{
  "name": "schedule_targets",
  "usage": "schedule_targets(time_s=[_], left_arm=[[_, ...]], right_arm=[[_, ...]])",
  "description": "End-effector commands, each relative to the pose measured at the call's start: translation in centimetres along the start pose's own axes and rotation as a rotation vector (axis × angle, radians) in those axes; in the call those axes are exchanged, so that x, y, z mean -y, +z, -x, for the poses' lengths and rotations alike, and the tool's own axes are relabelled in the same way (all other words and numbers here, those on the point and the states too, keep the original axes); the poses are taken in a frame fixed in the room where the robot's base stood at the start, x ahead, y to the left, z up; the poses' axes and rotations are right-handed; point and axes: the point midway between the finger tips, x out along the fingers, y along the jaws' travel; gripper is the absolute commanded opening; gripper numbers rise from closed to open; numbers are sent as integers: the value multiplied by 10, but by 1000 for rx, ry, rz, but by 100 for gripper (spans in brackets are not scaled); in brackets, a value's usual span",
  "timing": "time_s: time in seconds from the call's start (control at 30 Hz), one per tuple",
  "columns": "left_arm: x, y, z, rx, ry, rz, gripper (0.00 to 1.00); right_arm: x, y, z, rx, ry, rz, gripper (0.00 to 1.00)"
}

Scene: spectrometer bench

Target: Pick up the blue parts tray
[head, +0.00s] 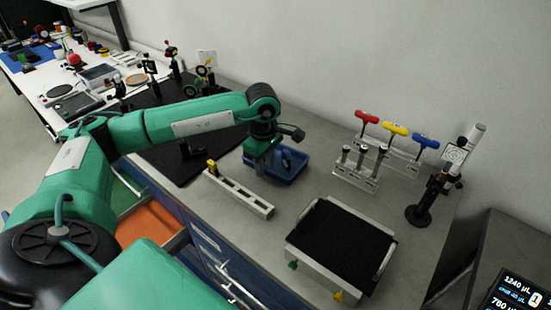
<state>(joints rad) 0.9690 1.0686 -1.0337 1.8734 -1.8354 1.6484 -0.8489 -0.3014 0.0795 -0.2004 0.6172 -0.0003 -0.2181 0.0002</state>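The blue parts tray (290,178) sits on the grey bench top, right of the dark mat and behind a pale slotted rail. My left arm reaches in from the left, and its gripper (268,158) points down over the tray, covering its left and middle part. The wrist and the small picture size hide the fingertips, so I cannot tell whether they are open or touch the tray. A dark shape shows inside the tray beside the gripper. My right gripper is not in view.
The slotted rail (238,193) lies close in front of the tray. A black-topped platform (340,245) stands at the front right. A rack of coloured T-handle tools (375,155) and a post mount (425,205) stand at the right. An orange-lined drawer (150,220) is open below the bench.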

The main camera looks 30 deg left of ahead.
Motion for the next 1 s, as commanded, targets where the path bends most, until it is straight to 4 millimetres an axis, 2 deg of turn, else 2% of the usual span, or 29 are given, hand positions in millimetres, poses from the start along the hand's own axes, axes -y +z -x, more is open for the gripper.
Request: schedule_targets(time_s=[0.27, 0.4, 0.8, 1.0], left_arm=[[0, 0, -3, 0, 1, 0, 27], [0, 0, -3, 0, 1, 0, 0], [0, 0, -1, 0, 2, 0, 0], [-1, 0, 12, 0, 5, 1, 0]], right_arm=[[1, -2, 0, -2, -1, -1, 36], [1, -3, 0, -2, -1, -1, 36], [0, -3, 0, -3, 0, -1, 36], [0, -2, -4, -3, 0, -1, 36]])
